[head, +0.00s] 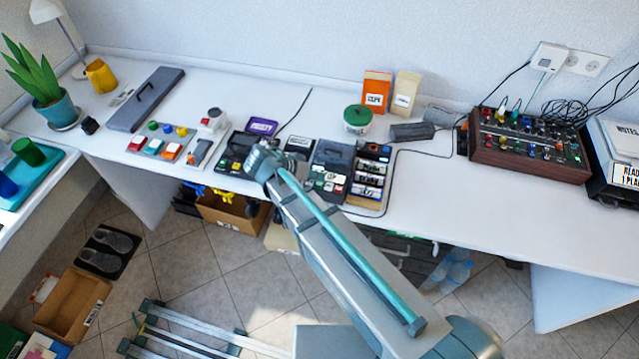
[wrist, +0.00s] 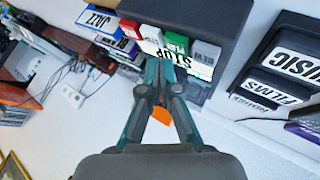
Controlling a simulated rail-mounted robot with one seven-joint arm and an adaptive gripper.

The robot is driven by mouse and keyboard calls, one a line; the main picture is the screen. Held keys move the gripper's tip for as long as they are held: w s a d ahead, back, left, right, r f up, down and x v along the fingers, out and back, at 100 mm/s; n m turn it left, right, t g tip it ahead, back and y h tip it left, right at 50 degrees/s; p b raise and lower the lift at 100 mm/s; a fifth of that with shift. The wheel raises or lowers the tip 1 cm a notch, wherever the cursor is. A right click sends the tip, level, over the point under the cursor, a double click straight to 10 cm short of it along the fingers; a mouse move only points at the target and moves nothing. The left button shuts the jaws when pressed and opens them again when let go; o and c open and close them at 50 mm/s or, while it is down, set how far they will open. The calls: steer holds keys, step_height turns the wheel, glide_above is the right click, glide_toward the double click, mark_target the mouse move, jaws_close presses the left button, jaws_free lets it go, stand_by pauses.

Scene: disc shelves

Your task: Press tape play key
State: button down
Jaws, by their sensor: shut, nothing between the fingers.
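The tape player (head: 333,158) is a dark grey box with a row of coloured keys along its front, in the middle of the desk. No PLAY label is readable. My gripper (wrist: 163,56) is shut and empty, its tips in front of the STOP and green keys. I cannot tell whether they touch. The head view does not show the fingertips clearly.
A rack of labelled cassettes (head: 370,180) stands right beside the player; JAZZ (wrist: 98,18) shows in the wrist view. Dark pieces labelled MUSIC (wrist: 294,62) and FILMS (wrist: 272,90) lie on the other side. A cable (head: 393,175) runs along the desk. The desk's right front is clear.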

mark_target(318, 184)
steer(key=shift+f+b, duration=0.45)
steer(key=shift+b, duration=0.15)
steer(key=shift+f+b, duration=0.35)
steer(key=shift+f, duration=0.05)
stand_by(0.7)
steer(key=shift+r, duration=0.85)
steer(key=shift+r+p, duration=1.25)
steer(key=shift+r, duration=1.3)
